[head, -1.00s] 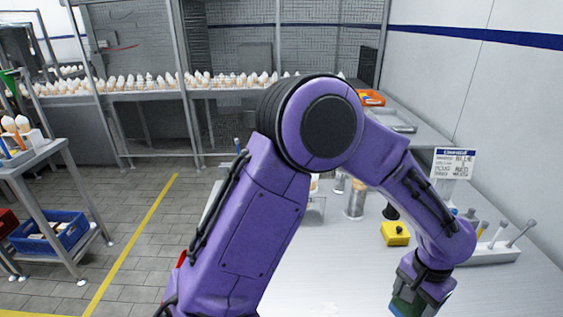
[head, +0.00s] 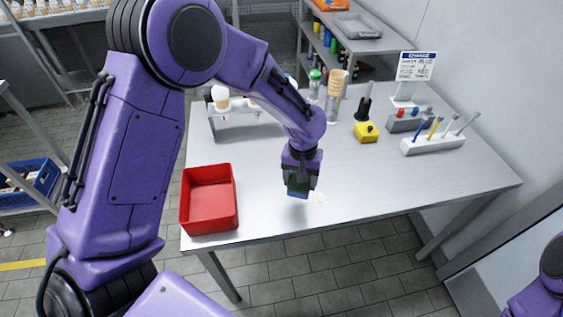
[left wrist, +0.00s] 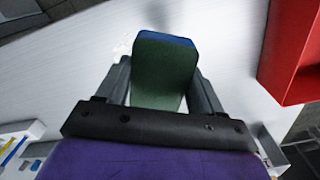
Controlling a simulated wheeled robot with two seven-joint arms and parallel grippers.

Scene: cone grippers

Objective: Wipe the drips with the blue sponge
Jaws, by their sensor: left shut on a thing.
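My left gripper (head: 301,178) is over the front middle of the metal table and points down. It is shut on the blue sponge (head: 297,192), which looks dark green with a blue end. In the left wrist view the sponge (left wrist: 162,70) sits between the two grey fingers. A pale patch of drips (head: 318,198) lies on the table just right of the sponge. Pale specks of it also show in the left wrist view (left wrist: 122,47). I cannot tell whether the sponge touches the table. My right gripper is out of view.
A red bin (head: 209,200) stands at the table's front left. A cone holder (head: 240,122) is at the back left. A yellow block (head: 366,132), a white tool rack (head: 433,144) and a sign (head: 416,67) are at the right. The front right tabletop is clear.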

